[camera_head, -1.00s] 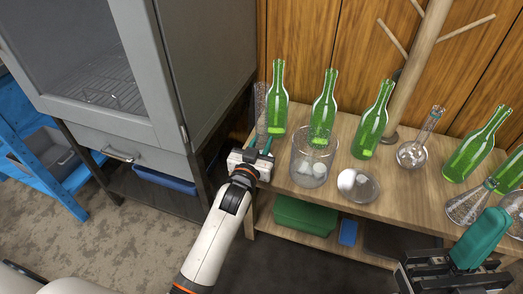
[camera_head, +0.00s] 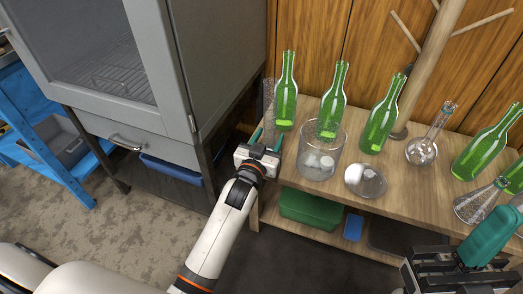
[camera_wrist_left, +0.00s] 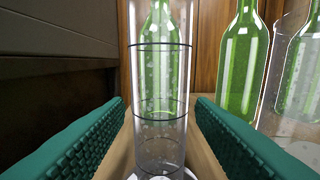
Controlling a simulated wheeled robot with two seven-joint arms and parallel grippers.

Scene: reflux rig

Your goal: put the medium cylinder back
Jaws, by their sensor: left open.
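A clear graduated cylinder (camera_head: 268,104) stands upright at the left end of the wooden table, beside the leftmost green bottle. It also shows in the left wrist view (camera_wrist_left: 160,85), with dark rings around it and its foot at the bottom edge. My left gripper (camera_head: 262,140) is low at the table's left end, with its teal fingers open. In the wrist view the fingers flank the cylinder, with a gap on each side. My right gripper (camera_head: 486,240) is at the lower right, seen partly; its jaw opening is hidden.
Several green bottles (camera_head: 380,120) line the back of the wooden table (camera_head: 410,180). A large glass beaker (camera_head: 320,155) with white pieces, a small dish (camera_head: 371,182) and flasks (camera_head: 422,150) stand to the right. A grey cabinet (camera_head: 210,70) is close on the left.

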